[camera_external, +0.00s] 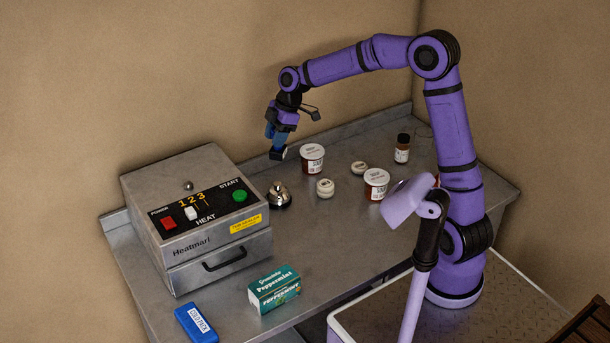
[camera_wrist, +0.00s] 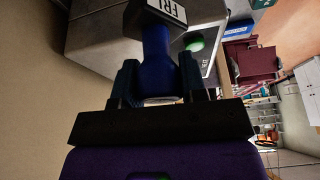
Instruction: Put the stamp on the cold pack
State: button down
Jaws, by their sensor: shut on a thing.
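The cold pack (camera_external: 196,322) is a flat blue block with a white label, lying on the steel counter at the front left, in front of the heating machine. My gripper (camera_external: 272,131) is shut on the stamp (camera_external: 278,153), which hangs above the back of the counter, well away from the cold pack. In the wrist view the stamp's blue handle (camera_wrist: 158,68) sits between the fingers (camera_wrist: 158,84). Its dark head carries a white label reading "FRI". The stamp's printing face is hidden.
A peppermint tea box (camera_external: 274,289) is right of the cold pack. Two tubs (camera_external: 312,153) (camera_external: 376,180), small round items (camera_external: 325,189) and a brown bottle (camera_external: 402,149) stand farther right.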

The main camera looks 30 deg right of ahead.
jog(key=s+a+n+g+h, duration=0.15)
jog(key=s+a+n, duration=0.35)
jog(key=s+a, duration=1.15)
jog(key=s+a+n+g, duration=0.2)
jog(key=s+a+n, duration=0.3)
jog(key=s+a, duration=1.2)
send_over(194, 324)
notch_tip(194, 324, down, 19)
jog(key=shift+f, duration=1.9)
jog(key=shift+f, duration=0.15)
jog(key=c, duration=0.7)
grip_release()
